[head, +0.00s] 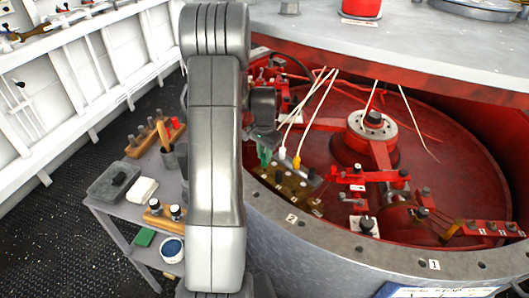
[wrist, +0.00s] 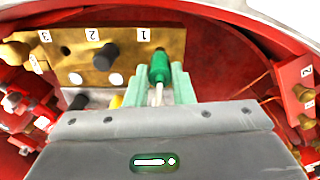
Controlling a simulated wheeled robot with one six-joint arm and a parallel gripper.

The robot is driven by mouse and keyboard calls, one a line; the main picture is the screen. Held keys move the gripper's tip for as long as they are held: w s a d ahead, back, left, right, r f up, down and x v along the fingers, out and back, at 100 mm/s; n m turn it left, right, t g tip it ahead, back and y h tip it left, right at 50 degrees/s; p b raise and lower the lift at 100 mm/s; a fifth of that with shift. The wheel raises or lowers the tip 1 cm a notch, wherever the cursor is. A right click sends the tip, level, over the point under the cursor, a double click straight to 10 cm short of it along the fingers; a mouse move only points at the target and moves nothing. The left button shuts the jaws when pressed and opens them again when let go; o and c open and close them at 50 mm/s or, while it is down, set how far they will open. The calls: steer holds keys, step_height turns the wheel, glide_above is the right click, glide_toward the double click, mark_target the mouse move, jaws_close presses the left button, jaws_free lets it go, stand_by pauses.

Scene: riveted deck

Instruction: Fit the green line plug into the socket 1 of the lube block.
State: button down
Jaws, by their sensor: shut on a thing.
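The green line plug (wrist: 160,68) is held between the pale green fingers of my gripper (wrist: 161,84) in the wrist view, with its pale line running back toward the camera. Its far end points at the brass lube block (wrist: 60,50), just below the number 1. The plug covers the socket there, so I cannot tell whether its tip is in it or only in front. A dark piece (wrist: 105,57) sits by number 2. In the head view the green plug (head: 265,156) is at the left end of the lube block (head: 290,187), with my arm beside it.
A yellow plug (head: 297,161) and a white plug (head: 282,153) with pale lines stand close right of the green plug. A red hub (head: 372,135) and red machinery fill the round pit. A grey side table (head: 115,218) with tools stands left of my arm.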

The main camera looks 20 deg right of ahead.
steer(key=shift+f+b, duration=1)
steer(key=shift+f, duration=0.35)
stand_by(1.0)
steer(key=c, duration=1.2)
jaws_free()
steer(key=shift+o, duration=0.2)
steer(key=shift+r, duration=0.15)
step_height(320, 180, up, 14)
steer(key=shift+f+b, duration=0.2)
steer(key=shift+b, duration=0.2)
steer(key=shift+f, duration=0.1)
step_height(320, 180, down, 14)
steer(key=shift+r+p, duration=0.15)
steer(key=shift+p, duration=0.35)
steer(key=shift+r, duration=0.3)
steer(key=shift+f, duration=0.15)
